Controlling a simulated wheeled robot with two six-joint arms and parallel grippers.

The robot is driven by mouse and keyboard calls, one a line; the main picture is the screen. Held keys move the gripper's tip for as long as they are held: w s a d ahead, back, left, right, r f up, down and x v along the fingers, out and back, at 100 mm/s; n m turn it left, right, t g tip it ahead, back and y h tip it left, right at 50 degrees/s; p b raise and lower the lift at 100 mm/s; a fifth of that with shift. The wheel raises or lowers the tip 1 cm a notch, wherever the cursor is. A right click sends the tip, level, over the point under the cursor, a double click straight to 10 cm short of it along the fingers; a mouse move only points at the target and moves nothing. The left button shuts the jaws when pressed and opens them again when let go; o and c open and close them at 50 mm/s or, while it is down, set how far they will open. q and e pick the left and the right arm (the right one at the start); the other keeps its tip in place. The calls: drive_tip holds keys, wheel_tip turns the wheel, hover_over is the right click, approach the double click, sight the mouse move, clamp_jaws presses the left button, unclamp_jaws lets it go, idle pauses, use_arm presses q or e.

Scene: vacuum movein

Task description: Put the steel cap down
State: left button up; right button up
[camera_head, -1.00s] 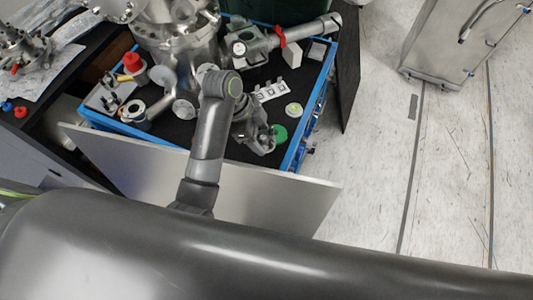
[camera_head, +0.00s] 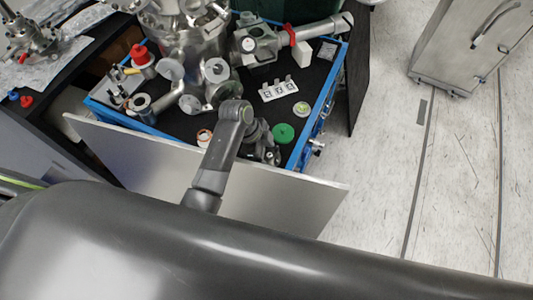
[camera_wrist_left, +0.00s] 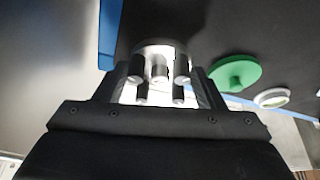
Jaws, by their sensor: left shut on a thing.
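My left gripper (camera_head: 268,154) is over the front right part of the black cart top (camera_head: 238,123), seen in the head view. It also shows in the left wrist view (camera_wrist_left: 160,78), shut on a silvery round piece, the steel cap (camera_wrist_left: 160,46), with its short dark and silver pegs between the fingers. The cap is mostly hidden by the gripper in the head view. I cannot tell whether it touches the cart top. My right gripper is not in view.
A green disc (camera_head: 283,133) lies just right of the gripper, with a pale round piece (camera_head: 301,108) beyond it. A white slotted block (camera_head: 278,90) and steel vacuum parts (camera_head: 184,38) stand farther back. A blue rim (camera_head: 318,107) and a grey panel (camera_head: 130,150) edge the cart.

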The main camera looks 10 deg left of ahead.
use_arm(q)
drive_tip(key=shift+f, duration=0.65)
drive_tip(key=shift+f, duration=0.15)
drive_tip(key=o, duration=1.1)
drive_tip(key=shift+c, duration=0.2)
drive_tip(key=v, duration=1.2)
